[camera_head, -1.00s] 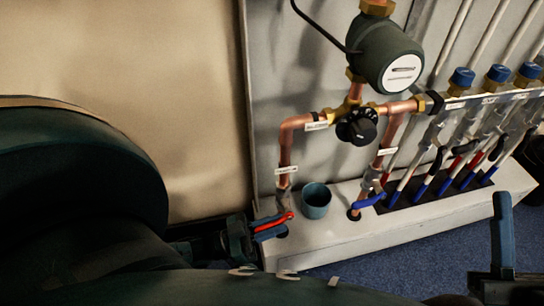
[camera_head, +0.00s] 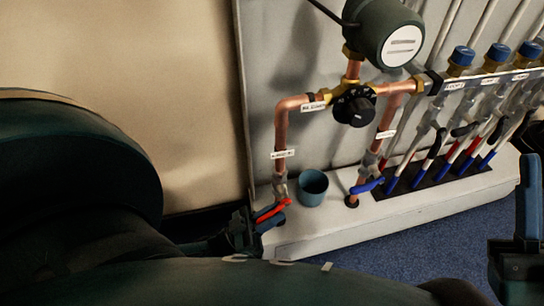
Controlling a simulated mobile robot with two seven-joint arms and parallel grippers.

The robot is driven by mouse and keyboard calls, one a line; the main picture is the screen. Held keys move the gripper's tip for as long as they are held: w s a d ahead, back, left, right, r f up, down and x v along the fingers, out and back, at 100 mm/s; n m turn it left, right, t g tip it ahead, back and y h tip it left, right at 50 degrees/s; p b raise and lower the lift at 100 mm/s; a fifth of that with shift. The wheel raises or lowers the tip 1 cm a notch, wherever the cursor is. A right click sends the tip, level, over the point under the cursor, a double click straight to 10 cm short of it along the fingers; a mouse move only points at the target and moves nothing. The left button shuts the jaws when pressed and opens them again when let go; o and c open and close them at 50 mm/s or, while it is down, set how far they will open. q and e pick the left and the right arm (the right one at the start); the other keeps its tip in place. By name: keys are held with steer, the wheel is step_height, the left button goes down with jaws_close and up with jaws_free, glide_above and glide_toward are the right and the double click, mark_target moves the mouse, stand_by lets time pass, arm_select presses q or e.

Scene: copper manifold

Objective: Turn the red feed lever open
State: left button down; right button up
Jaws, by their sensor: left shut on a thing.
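The red feed lever (camera_head: 281,206) is at the foot of the left copper pipe (camera_head: 282,135), low on the manifold. My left gripper (camera_head: 267,216) comes in from the left and is shut on the red lever, with its blue fingers on either side of it. The lever points up to the right in the picture. The valve body behind it is partly hidden by the fingers. My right gripper (camera_head: 528,200) is at the lower right edge, far from the lever. Only part of it shows, so its opening cannot be judged.
A teal cup (camera_head: 313,188) stands on the white ledge (camera_head: 330,222) just right of the red lever. A blue lever (camera_head: 367,186) sits on the pipe to its right. A black knob (camera_head: 355,106) and a round dark pump (camera_head: 385,32) are above. Several red and blue pipes stand at right.

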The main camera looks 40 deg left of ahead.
arm_select(q)
steer(key=c, duration=1.3)
jaws_free()
steer(key=shift+c, duration=0.2)
steer(key=shift+s+f, duration=0.1)
steer(key=v, duration=0.7)
steer(key=shift+a, duration=0.15)
steer(key=shift+s, duration=0.1)
steer(key=shift+c, duration=0.3)
